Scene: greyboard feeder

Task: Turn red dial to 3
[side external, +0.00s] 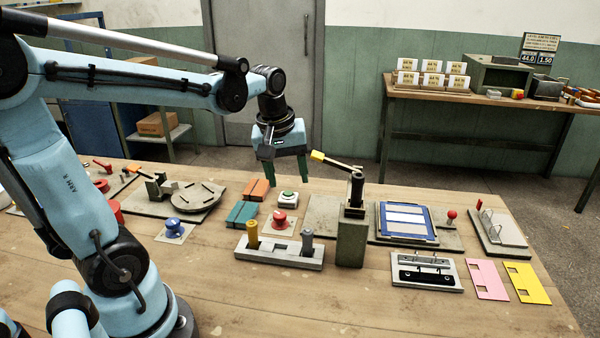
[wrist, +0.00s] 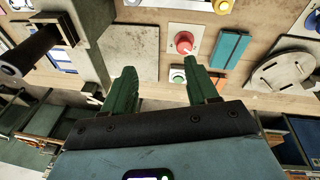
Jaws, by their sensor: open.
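A red dial (side external: 280,217) sits on a pale square plate on the bench, in front of a green button (side external: 289,197). In the wrist view the red dial (wrist: 184,43) is at upper centre, beyond my fingertips; its pointer setting is too small to read. My gripper (side external: 287,181) hangs above the bench, behind the red dial and near the green button, apart from both. Its two green fingers are spread with nothing between them, as the wrist view also shows (wrist: 160,66).
A blue dial (side external: 173,226) is left of the red one. A holder with yellow and grey pegs (side external: 280,254) stands in front. A tall post with a lever (side external: 352,230) stands to the right.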

